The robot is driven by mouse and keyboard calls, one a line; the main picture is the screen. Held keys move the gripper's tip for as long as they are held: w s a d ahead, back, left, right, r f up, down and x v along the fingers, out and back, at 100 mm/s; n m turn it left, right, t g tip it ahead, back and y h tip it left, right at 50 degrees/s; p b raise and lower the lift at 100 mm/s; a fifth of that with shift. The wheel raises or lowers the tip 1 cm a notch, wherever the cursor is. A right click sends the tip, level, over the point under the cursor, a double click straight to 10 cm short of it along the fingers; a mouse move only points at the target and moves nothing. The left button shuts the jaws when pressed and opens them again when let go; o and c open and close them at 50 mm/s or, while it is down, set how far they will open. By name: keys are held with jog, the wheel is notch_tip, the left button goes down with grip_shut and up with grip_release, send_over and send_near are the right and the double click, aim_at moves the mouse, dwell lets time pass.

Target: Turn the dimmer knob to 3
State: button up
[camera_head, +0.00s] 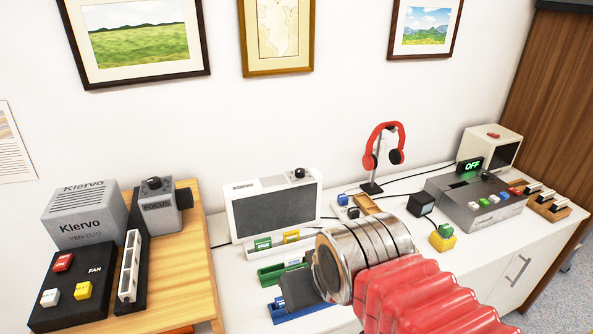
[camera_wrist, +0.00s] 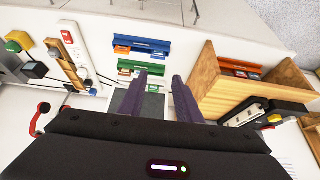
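No dial lettered as a dimmer is readable. A black knob (camera_head: 299,173) sits on top of the white-framed screen unit (camera_head: 233,220), left of centre in the head view. Another black knob (camera_head: 153,183) tops the grey FOCUS box on the wooden stand. A small dark part (camera_head: 353,212) sits on a wooden board behind the arm; I cannot tell whether it is a knob. My gripper (camera_head: 297,290) is in front of the screen unit, partly hidden by my wrist. In the wrist view its two dark fingers (camera_wrist: 158,95) are apart with nothing held between them.
Red headphones (camera_head: 383,150) hang on a stand at the back. A grey button box (camera_head: 475,205), a green OFF display (camera_head: 471,167) and a yellow box with a green button (camera_head: 442,238) stand right. Coloured racks (camera_head: 280,270) lie near the gripper. The wooden stand (camera_head: 200,260) rises left.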

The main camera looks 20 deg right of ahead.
jog(key=shift+o, duration=0.5)
jog(key=shift+o, duration=0.7)
jog(key=shift+w+d, duration=0.1)
jog(key=shift+w, duration=0.05)
jog(key=shift+o, duration=0.6)
jog(key=w+d+t+h, duration=0.1)
jog(key=w+d+t, duration=0.1)
jog(key=w+d, duration=0.2)
jog(key=w+d+t+h, duration=0.1)
jog(key=w+d, duration=0.3)
jog(key=w, duration=0.7)
jog(key=w+d+t, duration=0.2)
jog(key=w+d, duration=0.3)
jog(key=w, duration=0.3)
jog(key=shift+w+r+t+h, duration=0.2)
jog(key=shift+r+t+h, duration=0.1)
jog(key=shift+r+h, duration=0.1)
jog(key=n+t+y, duration=0.2)
jog(key=t+y, duration=0.3)
jog(key=t, duration=0.1)
send_near(303, 174)
jog(key=s, duration=0.1)
jog(key=shift+s+d+f+y, duration=0.3)
jog(key=shift+s+d+y, duration=0.1)
jog(key=shift+y, duration=0.2)
jog(key=w+a, duration=0.1)
jog(key=w, duration=0.8)
jog(key=w+a, duration=0.1)
jog(key=w, duration=0.3)
jog(key=shift+w+a, duration=0.3)
